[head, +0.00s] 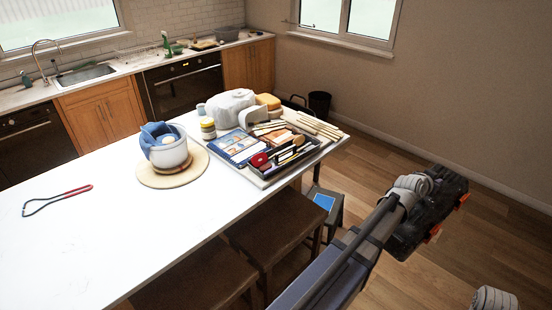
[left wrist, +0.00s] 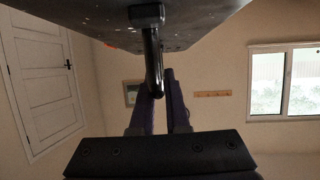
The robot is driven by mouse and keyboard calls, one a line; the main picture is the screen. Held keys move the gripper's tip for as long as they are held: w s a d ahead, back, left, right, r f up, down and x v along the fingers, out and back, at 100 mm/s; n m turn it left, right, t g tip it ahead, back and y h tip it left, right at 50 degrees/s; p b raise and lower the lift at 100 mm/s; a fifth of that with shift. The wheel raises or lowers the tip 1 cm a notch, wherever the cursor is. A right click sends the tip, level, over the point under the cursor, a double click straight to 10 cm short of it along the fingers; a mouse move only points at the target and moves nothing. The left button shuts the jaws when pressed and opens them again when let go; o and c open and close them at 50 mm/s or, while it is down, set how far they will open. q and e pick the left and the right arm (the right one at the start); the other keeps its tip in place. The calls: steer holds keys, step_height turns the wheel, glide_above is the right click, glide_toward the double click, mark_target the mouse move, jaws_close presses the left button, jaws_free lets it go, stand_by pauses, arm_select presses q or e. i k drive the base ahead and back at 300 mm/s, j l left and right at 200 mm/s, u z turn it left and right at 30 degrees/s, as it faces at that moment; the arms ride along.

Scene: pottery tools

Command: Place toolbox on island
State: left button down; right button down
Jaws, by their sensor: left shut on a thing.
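The island (head: 110,240) is a long white countertop filling the left and middle of the head view. The toolbox (head: 428,222) is a dark, speckled box with orange latches, held in the air right of the island, above the wooden floor. In the left wrist view the toolbox (left wrist: 85,22) fills the top edge, with its black handle (left wrist: 153,65) hanging into the picture. My left gripper (left wrist: 161,95) is shut on that handle. In the head view its fingers are hidden behind my arm and the box.
A tray (head: 262,180) of pottery tools, a white bag (head: 231,106) and a jar (head: 208,128) crowd the island's far right end. A blue-and-white pot (head: 168,155) stands on a round board. A red-handled tool (head: 70,194) lies left. Stools (head: 275,222) stand along the near edge. The counter's middle front is clear.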

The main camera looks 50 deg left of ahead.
mark_target(48, 250)
steer(key=j+u, duration=0.25)
steer(key=u, duration=0.2)
steer(key=k+j+u, duration=0.1)
steer(key=j+u, duration=0.2)
steer(key=u, duration=0.2)
steer(key=k+j+u, duration=0.1)
steer(key=u, duration=0.35)
steer(key=j+u, duration=0.25)
steer(key=u, duration=0.2)
steer(key=j+u, duration=0.35)
steer(key=u, duration=0.15)
steer(key=i+j+u, duration=0.15)
steer(key=j+u, duration=0.15)
steer(key=u, duration=0.2)
